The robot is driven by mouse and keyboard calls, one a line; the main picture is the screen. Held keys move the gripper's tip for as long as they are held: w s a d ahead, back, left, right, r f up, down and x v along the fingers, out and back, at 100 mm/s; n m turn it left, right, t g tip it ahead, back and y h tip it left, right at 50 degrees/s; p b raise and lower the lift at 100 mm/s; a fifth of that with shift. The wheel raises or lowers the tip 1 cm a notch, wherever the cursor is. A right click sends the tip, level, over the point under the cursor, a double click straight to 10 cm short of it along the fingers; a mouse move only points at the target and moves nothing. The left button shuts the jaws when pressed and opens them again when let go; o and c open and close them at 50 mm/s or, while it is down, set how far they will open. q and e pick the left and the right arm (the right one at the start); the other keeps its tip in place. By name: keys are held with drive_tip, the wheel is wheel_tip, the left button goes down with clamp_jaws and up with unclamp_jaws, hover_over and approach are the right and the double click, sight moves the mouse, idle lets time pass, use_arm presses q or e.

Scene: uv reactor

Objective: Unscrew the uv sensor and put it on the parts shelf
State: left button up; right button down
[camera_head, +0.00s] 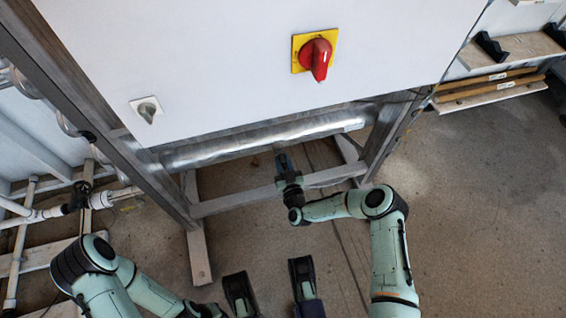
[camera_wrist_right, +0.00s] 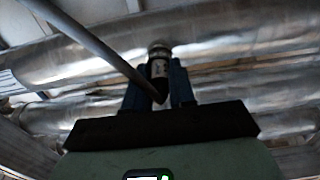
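The uv sensor (camera_wrist_right: 160,66) is a small dark cylinder with a pale label and a metal collar, below the shiny metal pipe in the right wrist view. My right gripper (camera_wrist_right: 160,85) has a blue finger on each side of it, with no clear gap. In the head view my right gripper (camera_head: 283,161) reaches under the pipe, and the sensor cannot be made out there. My left gripper (camera_head: 271,285) is open and empty at the bottom, its dark fingers wide apart. A wooden shelf (camera_head: 524,45) at the upper right may be the parts shelf.
The shiny reactor pipe (camera_head: 260,138) runs below the white cabinet (camera_head: 230,50) with a red switch (camera_head: 316,56). The metal frame (camera_head: 325,176) has a low crossbar near my right gripper. A grey cable or rod (camera_wrist_right: 95,45) crosses before the sensor. The right floor (camera_head: 480,200) is clear.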

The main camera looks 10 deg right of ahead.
sight(284, 165)
drive_tip(key=n+p, duration=0.1)
drive_tip(key=n, duration=0.1)
drive_tip(key=shift+a+r+n+p, duration=0.1)
drive_tip(key=shift+r+n+p, duration=0.05)
drive_tip(key=shift+n+p, duration=0.7)
drive_tip(key=shift+n, duration=0.65)
drive_tip(key=shift+s, duration=0.15)
drive_tip(key=shift+s+p, duration=0.95)
drive_tip(key=shift+s, duration=0.2)
drive_tip(key=shift+s, duration=0.25)
drive_tip(key=shift+s+p, duration=0.95)
drive_tip(key=shift+s, duration=0.35)
drive_tip(key=shift+s+d+p, duration=0.15)
drive_tip(key=shift+s+p, duration=0.4)
drive_tip(key=shift+s, duration=0.55)
drive_tip(key=shift+s+d+p, duration=0.1)
drive_tip(key=shift+s+p, duration=0.4)
drive_tip(key=shift+s, duration=0.55)
